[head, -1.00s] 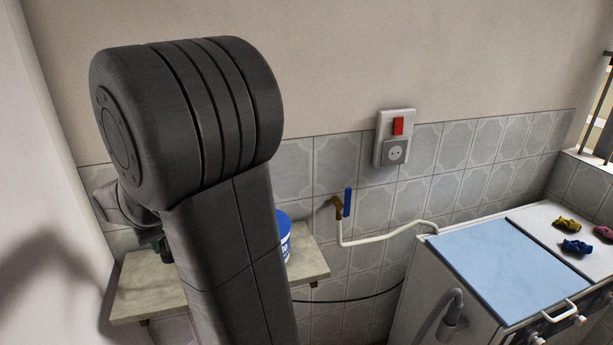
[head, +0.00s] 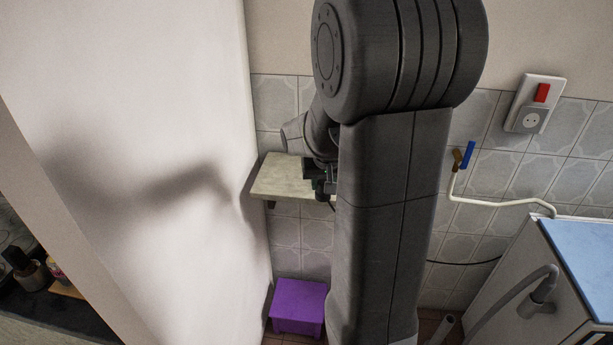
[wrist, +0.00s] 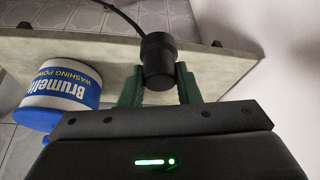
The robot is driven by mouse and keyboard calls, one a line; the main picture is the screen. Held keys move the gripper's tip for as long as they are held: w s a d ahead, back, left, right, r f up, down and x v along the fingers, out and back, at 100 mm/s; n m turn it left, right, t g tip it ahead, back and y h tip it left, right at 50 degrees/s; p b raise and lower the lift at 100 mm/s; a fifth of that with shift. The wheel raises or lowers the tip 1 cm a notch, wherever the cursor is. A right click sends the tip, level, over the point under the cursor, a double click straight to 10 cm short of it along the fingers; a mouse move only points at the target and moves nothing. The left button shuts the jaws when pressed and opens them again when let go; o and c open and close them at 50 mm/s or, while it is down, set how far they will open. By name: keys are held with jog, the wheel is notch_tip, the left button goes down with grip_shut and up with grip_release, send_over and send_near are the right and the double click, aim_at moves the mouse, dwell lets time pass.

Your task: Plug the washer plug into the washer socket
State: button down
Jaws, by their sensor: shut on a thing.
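The washer plug (wrist: 157,55) is black, with a black cord leading up and away to the left in the wrist view. My gripper (wrist: 158,88) has its green fingers shut on the plug, one on each side. In the head view my gripper (head: 318,185) is small and dark, in front of the shelf and partly hidden by my arm; the plug cannot be made out there.
A stone-coloured shelf (head: 275,178) is on the tiled wall; a blue-and-white washing powder tub (wrist: 60,85) is at its edge. A tap with a blue handle (head: 468,155) and white pipe lies right of my arm. The washer (head: 580,250) stands lower right, a purple stool (head: 298,307) below the shelf.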

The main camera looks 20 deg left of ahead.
jog(key=w+d+f+m, duration=0.2)
jog(key=d+f, duration=0.1)
jog(key=d, duration=0.4)
jog(key=w+d+f+m+h, duration=0.1)
jog(key=w+d+f, duration=0.2)
jog(key=d, duration=0.4)
jog(key=w+d+f+m+h, duration=0.1)
jog(key=w+d+f+m, duration=0.1)
jog(key=d+f, duration=0.2)
jog(key=d, duration=0.3)
jog(key=shift+w+d+f+m+t, duration=0.2)
jog(key=shift+d+m+t, duration=0.1)
jog(key=shift+t, duration=0.1)
jog(key=shift+d, duration=0.1)
